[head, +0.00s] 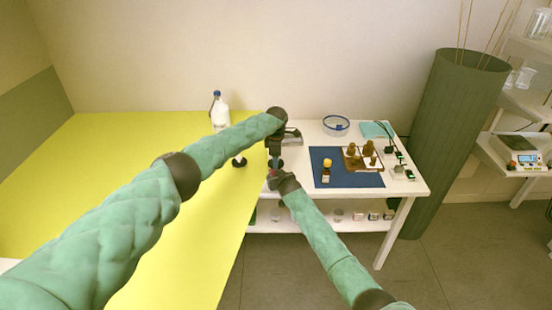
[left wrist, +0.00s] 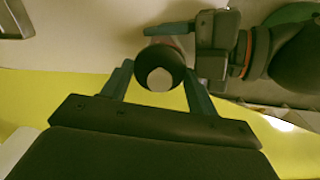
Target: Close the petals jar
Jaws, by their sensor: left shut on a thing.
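In the left wrist view my left gripper (left wrist: 160,85) is shut on a dark round lid (left wrist: 177,60) with a pale knob in its middle. A pinkish part (left wrist: 184,42), likely the petals jar, shows just behind the lid; I cannot tell whether they touch. My right gripper (left wrist: 180,45) comes in from the right beside this part, one finger along its far side; its other finger is hidden. In the head view the left gripper (head: 274,158) points down over the right gripper (head: 273,178), and the jar is mostly hidden between them.
The yellow table (head: 150,145) is mostly clear, with a white bottle (head: 221,115) at the back. On the white table (head: 405,180) are a blue mat (head: 345,180), an amber bottle (head: 326,172), a wooden tray (head: 376,166), several small bottles and a glass bowl (head: 336,124).

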